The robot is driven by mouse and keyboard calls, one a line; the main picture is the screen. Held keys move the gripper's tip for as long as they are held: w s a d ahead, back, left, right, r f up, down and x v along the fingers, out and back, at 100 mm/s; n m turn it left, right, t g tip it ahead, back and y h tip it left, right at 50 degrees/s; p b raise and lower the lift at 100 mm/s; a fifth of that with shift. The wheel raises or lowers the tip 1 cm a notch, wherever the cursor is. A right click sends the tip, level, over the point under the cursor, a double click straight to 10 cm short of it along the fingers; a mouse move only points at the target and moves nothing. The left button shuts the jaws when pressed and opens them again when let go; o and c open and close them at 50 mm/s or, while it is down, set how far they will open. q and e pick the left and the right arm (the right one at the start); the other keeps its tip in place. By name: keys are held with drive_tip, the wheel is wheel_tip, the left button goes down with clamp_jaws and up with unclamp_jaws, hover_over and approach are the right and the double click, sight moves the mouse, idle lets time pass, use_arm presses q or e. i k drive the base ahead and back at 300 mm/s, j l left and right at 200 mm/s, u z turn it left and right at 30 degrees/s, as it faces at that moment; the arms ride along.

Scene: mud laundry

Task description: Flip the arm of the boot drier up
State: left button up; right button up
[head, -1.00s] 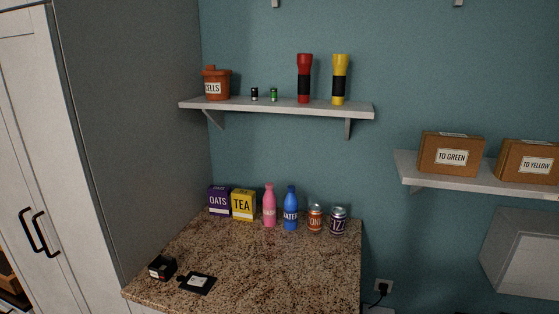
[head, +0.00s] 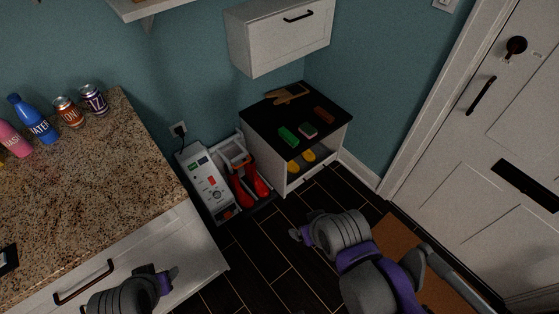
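The boot drier (head: 207,185) stands on the dark floor against the wall, between the counter and a low cabinet. It has a light front panel with a red knob and small buttons. A pale frame-like part (head: 233,152) shows at its right, above red boots (head: 248,186); I cannot tell its exact pose. My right gripper (head: 299,234) is over the floor, below and right of the boots in the picture, apart from them. My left gripper (head: 170,278) is in front of the counter drawer. Both are small and seen from behind, so their fingers are unclear.
The granite counter (head: 90,190) with bottles and cans fills the left. A low cabinet (head: 296,120) with a black top holds brushes and blocks. A wall cabinet (head: 281,35) hangs above. A white door (head: 490,150) and brown mat (head: 430,265) are right. Floor before the drier is clear.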

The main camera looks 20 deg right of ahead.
sight(234, 138)
drive_tip(key=z, duration=0.25)
drive_tip(key=i+l+z, duration=0.1)
drive_tip(key=i, duration=0.4)
drive_tip(key=i+l+z, duration=0.15)
drive_tip(key=i+l, duration=0.15)
drive_tip(key=i, duration=0.25)
